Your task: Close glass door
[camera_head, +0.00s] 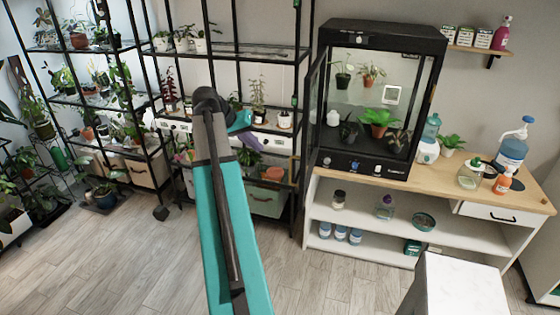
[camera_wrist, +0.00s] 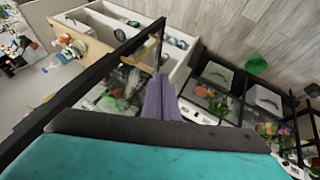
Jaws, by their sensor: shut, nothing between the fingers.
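The black glass cabinet (camera_head: 382,32) stands on the wooden counter, with potted plants inside. Its black-framed glass door (camera_head: 313,105) is open, swung out at the cabinet's left side and seen nearly edge-on. My gripper (camera_head: 252,143), with purple fingers, is left of the door in the head view, in front of the shelf rack. In the wrist view the shut, empty fingers (camera_wrist: 160,97) point away beside a black frame (camera_wrist: 85,90) that looks like the door's. I cannot tell whether they touch it.
Black shelf racks (camera_head: 235,50) with plants stand behind and left of my arm. The counter (camera_head: 470,185) holds a blue pump bottle (camera_head: 512,148) and smaller bottles. A white block-like stand (camera_head: 460,285) is at front right. The wood floor (camera_head: 130,265) at front left is clear.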

